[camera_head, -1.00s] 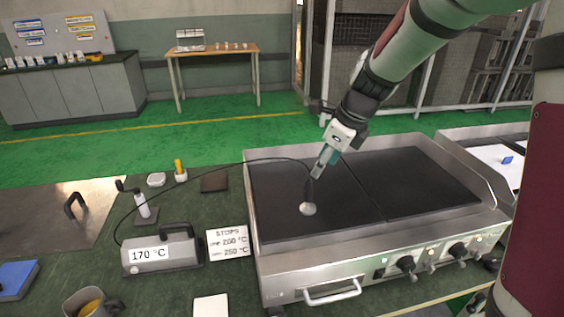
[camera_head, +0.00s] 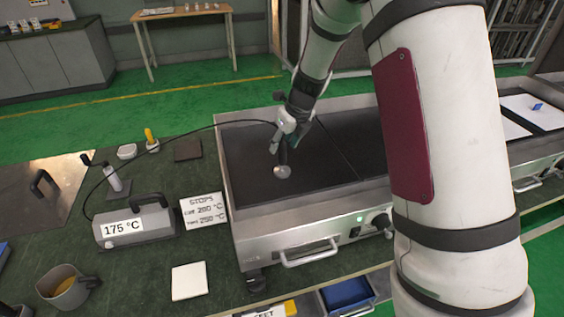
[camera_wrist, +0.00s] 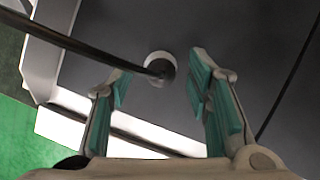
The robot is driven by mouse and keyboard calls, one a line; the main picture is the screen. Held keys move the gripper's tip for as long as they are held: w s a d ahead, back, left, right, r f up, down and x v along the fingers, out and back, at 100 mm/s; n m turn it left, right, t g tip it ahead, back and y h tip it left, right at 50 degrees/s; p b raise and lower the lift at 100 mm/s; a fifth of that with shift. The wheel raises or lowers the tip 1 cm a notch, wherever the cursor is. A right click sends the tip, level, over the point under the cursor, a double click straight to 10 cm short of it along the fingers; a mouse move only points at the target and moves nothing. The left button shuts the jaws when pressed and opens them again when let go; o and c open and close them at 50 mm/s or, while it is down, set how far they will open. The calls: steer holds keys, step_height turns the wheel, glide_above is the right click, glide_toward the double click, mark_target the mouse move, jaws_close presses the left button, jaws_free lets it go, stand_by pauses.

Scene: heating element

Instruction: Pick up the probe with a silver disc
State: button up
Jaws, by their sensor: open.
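The probe's silver disc (camera_head: 282,172) rests on the dark griddle plate (camera_head: 255,145). Its dark handle (camera_head: 283,156) rises from the disc, with a black cable running left to the meter. My gripper (camera_head: 285,143) is at the upper part of the handle, pointing down, with teal pads. In the wrist view the open fingers (camera_wrist: 160,75) stand apart, with the silver disc (camera_wrist: 157,60) beyond and between their tips. The dark handle or cable (camera_wrist: 105,45) crosses from the upper left to the disc. I cannot tell whether a finger touches the probe.
The meter (camera_head: 130,226) reads 175 °C. A sign (camera_head: 203,210) headed STOPS stands between it and the griddle. A mug (camera_head: 66,288), a white tile (camera_head: 189,281) and a yellow-handled item (camera_head: 151,140) are on the bench.

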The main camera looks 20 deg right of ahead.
mark_target(279, 151)
steer(key=x, duration=0.5)
steer(key=shift+w, duration=0.1)
jaws_close()
